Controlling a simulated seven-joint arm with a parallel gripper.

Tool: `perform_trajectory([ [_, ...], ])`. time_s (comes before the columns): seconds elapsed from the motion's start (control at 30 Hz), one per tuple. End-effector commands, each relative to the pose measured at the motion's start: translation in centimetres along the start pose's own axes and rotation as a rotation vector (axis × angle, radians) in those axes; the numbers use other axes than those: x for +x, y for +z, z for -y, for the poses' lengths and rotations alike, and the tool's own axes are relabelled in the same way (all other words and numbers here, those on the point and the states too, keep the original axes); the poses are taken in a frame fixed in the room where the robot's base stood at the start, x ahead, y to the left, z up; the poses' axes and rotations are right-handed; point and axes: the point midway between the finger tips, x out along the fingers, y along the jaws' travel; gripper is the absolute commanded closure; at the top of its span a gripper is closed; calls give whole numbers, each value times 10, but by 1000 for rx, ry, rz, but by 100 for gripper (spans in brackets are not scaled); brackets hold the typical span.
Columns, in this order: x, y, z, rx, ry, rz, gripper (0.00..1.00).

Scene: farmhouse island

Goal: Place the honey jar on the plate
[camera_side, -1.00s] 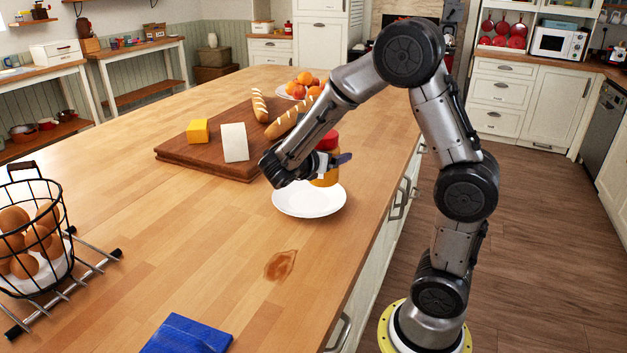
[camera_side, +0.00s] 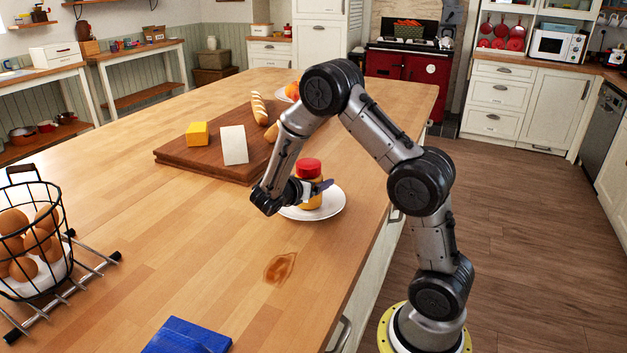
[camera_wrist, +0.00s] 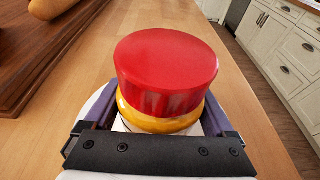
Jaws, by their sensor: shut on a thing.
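The honey jar (camera_side: 310,187) has a red lid and an amber body. It stands upright over the white plate (camera_side: 333,208) in the side view; I cannot tell whether its base touches the plate. My gripper (camera_side: 316,189) is shut around the jar's body. In the wrist view the jar's red lid (camera_wrist: 166,70) fills the middle, with the purple-grey fingers on both sides of it. The jar's lower part is hidden there, and a bit of the white plate shows at the left.
A wooden board (camera_side: 190,158) with yellow cheese (camera_side: 197,133), white cheese (camera_side: 234,145) and bread lies behind the plate. A wire egg basket (camera_side: 32,235) stands at the left, and a blue cloth (camera_side: 187,337) lies in front. The counter between them is mostly clear.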

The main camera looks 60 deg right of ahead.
Motion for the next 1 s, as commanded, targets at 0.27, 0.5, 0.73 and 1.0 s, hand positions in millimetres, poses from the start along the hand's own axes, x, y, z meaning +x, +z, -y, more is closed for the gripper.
perform_trajectory([
  [0.27, 0, 0, -1, 3, 1, 3, 100],
  [0.5, 0, -2, 0, 0, 0, 0, 0],
  [0.73, -7, 1, -1, 1, 3, 0, 0],
  [1.0, -58, 0, -2, 1, 7, 0, 0],
])
